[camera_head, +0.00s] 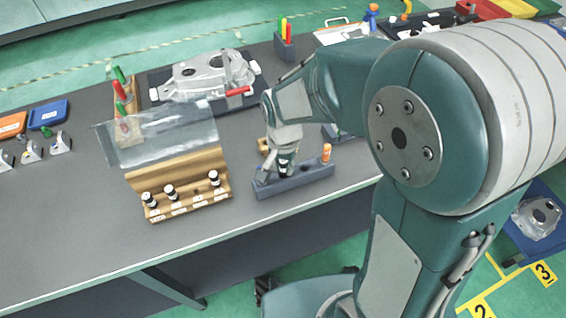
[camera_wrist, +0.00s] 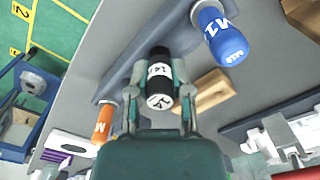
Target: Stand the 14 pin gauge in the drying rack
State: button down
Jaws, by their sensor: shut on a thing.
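The 14 pin gauge, with a black handle and white labels reading 14 (camera_wrist: 160,78), is between the fingers of my gripper (camera_wrist: 159,92) in the wrist view. My gripper (camera_head: 284,166) is shut on it. In the head view it is over the left-middle part of the dark grey-blue drying rack (camera_head: 300,185), with the gauge mostly hidden. The gauge's lower end is hidden, so I cannot tell whether it sits in a hole. An orange-handled gauge (camera_head: 326,153) stands at the rack's right end. A blue-handled gauge (camera_wrist: 222,38) stands at its other end.
A wooden gauge stand (camera_head: 188,204) with a clear raised cover (camera_head: 165,132) and several black-handled gauges is left of the rack. A wooden block (camera_wrist: 204,92) lies close behind the rack. A metal casting (camera_head: 203,75) on a dark plate stands farther back. The front table edge is near.

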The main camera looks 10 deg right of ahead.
jog(key=shift+f, duration=0.85)
jog(key=shift+c, duration=2.2)
grip_release()
jog(key=shift+r, duration=0.1)
notch_tip(320, 180, up, 12)
jog(key=shift+f, duration=0.1)
